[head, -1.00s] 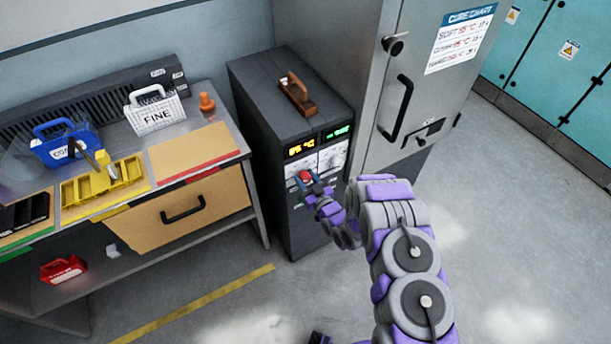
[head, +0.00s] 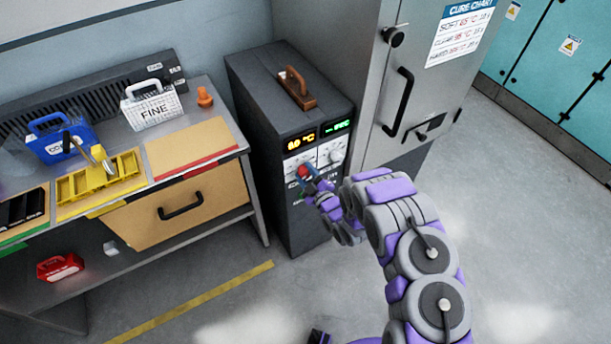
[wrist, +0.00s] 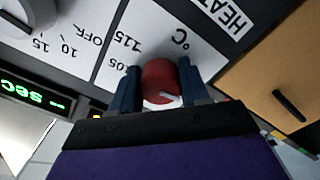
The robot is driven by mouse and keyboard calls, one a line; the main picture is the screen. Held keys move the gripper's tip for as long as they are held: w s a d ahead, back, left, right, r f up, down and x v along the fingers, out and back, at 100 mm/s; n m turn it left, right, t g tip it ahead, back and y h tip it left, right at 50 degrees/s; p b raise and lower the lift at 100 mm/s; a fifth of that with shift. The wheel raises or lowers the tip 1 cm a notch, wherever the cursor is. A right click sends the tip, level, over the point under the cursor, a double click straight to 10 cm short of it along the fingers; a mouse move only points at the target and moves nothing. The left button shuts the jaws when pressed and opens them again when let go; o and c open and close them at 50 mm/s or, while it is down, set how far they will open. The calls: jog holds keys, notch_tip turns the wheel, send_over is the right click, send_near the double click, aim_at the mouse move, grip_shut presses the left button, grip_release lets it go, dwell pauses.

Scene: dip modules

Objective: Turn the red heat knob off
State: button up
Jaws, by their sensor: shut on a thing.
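The red heat knob (head: 303,171) is on the front panel of the dark control cabinet (head: 270,160), below the orange °C display (head: 301,142). My gripper (head: 311,180) reaches it from the front right. In the wrist view, the red knob (wrist: 160,82) sits between my two blue-grey fingers (wrist: 160,88), which are shut on it. A white pointer mark shows on the knob's lower right in that view. The dial scale around it is partly hidden by the fingers; the numbers 115 and 105 show. The orange digits are too blurred to read surely.
A second white dial (head: 337,154) sits right of the knob, under a green display (head: 337,127). A grey cabinet with a black handle (head: 400,102) stands at the right. A bench with a drawer (head: 180,213) stands at the left. The floor in front is clear.

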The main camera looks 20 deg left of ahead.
jog(key=shift+s+d+f, duration=0.1)
jog(key=shift+f, duration=0.2)
jog(key=o, duration=1)
jog(key=shift+r, duration=0.15)
jog(key=shift+p+v, duration=3.05)
jog(key=shift+v, duration=5.5)
